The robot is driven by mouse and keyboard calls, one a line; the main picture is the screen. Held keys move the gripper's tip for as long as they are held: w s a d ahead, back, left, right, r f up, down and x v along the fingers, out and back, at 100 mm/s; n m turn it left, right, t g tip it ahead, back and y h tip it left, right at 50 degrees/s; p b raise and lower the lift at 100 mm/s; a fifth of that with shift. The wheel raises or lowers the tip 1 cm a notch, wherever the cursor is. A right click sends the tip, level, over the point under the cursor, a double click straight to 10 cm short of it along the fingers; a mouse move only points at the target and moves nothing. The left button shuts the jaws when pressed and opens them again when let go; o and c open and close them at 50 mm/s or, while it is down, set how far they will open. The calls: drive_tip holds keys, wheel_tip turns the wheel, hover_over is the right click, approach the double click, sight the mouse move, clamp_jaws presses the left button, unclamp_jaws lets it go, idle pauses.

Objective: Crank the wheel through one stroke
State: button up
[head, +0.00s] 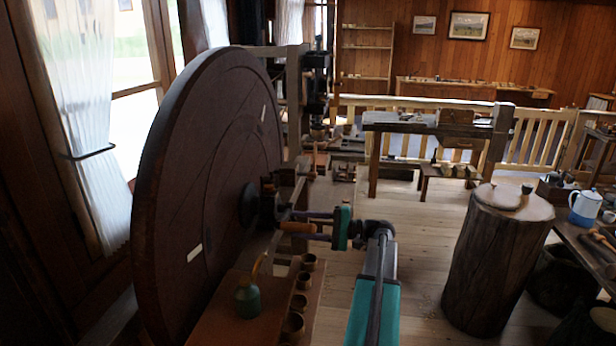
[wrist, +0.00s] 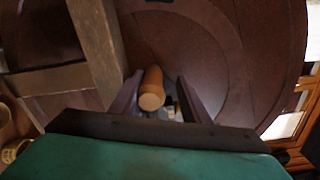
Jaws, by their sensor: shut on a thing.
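The large dark brown wheel (head: 205,150) stands upright at the left in the head view, with a pale mark low and another high on its face. Its face also fills much of the wrist view (wrist: 215,50). A light wooden crank handle (head: 297,228) sticks out near the hub. In the wrist view the handle (wrist: 152,92) lies between the fingers of my gripper (wrist: 160,78), close against the left finger, with some space showing on the right. My gripper (head: 305,220) is shut on the handle, beside the hub.
A green oil can (head: 247,298) and several wooden cups (head: 293,326) stand on a low bench below the wheel. A wooden post and frame (head: 295,100) rise behind the hub. A tree-stump block (head: 493,265) stands right, with open floor between.

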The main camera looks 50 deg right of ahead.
drive_tip(key=w+d+r+m+p, duration=0.5)
drive_tip(key=d+r+m+p, duration=0.3)
drive_tip(key=r+m+p, duration=0.1)
drive_tip(key=shift+d+r+m, duration=0.25)
drive_tip(key=shift+r+m, duration=0.4)
drive_tip(key=shift+m, duration=0.45)
idle(0.9)
idle(0.8)
drive_tip(key=v, duration=1.1)
idle(0.5)
drive_tip(key=shift+a, duration=0.1)
idle(0.8)
